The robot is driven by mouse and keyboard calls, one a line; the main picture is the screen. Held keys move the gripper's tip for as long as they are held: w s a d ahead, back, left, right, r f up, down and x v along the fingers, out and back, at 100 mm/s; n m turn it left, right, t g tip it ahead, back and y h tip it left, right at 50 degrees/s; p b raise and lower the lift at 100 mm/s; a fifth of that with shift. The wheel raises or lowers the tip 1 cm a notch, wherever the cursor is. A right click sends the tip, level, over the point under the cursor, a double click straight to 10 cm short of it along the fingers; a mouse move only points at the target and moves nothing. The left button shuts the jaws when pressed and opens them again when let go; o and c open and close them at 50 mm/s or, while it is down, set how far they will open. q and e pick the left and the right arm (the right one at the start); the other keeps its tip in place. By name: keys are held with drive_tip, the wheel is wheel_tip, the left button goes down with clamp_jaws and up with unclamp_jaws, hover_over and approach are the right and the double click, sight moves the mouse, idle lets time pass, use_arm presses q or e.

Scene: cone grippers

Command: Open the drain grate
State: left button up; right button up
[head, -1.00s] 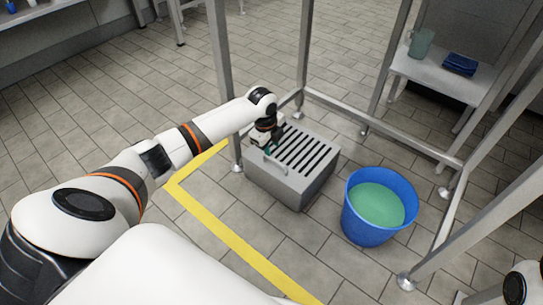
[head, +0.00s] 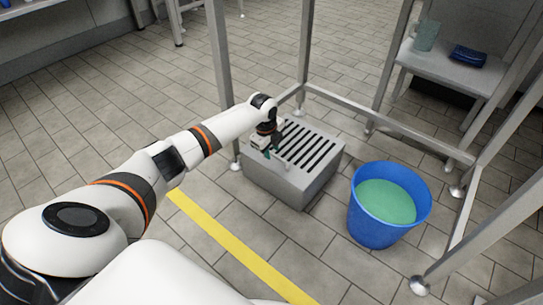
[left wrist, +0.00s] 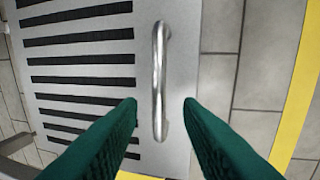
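The drain grate (head: 308,150) is a slotted metal cover on top of a grey box (head: 285,185) on the floor, and it lies flat and closed. Its slots also show at the left in the left wrist view (left wrist: 80,53). A curved silver handle (left wrist: 158,75) stands along the grate's plain edge. My left gripper (left wrist: 161,103) is open, with one green finger on each side of the handle's lower part and gaps between. In the head view my left gripper (head: 266,153) is over the box's near left edge and largely hides the handle. My right gripper is out of view.
A blue bucket (head: 365,222) of green liquid stands right of the box. Metal frame posts (head: 219,75) and low rails (head: 385,128) surround the area. A yellow floor line (head: 240,245) runs in front. A side table (head: 450,72) holds a jug and blue cloth.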

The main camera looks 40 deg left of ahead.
use_arm(q)
drive_tip(key=shift+w+f, duration=0.1)
drive_tip(key=shift+f, duration=0.3)
clamp_jaws()
drive_tip(key=shift+r, duration=0.1)
